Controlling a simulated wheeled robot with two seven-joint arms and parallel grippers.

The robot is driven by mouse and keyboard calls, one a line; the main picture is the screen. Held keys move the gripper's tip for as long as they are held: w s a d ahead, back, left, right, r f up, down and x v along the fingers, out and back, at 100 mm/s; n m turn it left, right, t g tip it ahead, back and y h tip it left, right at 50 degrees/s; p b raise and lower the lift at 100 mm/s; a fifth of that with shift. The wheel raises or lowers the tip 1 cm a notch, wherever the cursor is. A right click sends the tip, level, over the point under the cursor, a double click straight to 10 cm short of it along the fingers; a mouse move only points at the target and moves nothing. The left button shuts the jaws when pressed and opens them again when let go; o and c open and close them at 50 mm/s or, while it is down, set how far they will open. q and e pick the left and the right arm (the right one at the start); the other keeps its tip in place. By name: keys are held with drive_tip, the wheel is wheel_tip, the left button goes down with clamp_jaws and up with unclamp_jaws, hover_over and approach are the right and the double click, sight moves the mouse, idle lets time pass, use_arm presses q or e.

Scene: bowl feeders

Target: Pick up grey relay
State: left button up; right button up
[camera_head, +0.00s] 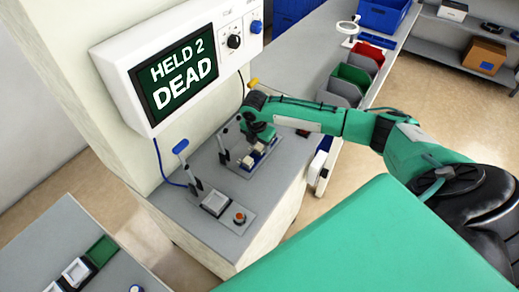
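Small pale blocks (248,162) sit in this fixture just below the gripper. The fingers are small and dark here, so I cannot tell whether they are open or touch a block. I cannot tell which block, if any, is the grey relay. My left gripper is out of view.
A display (178,72) reads "HELD 2 DEAD". A lever (184,160), a pale square socket (215,203) and a red button (240,218) are on the bench. A tray (78,270) with white and green parts lies lower left. Red, green and grey bins (350,76) stand behind.

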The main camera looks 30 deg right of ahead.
drive_tip(key=c, duration=0.8)
drive_tip(key=shift+r, duration=0.1)
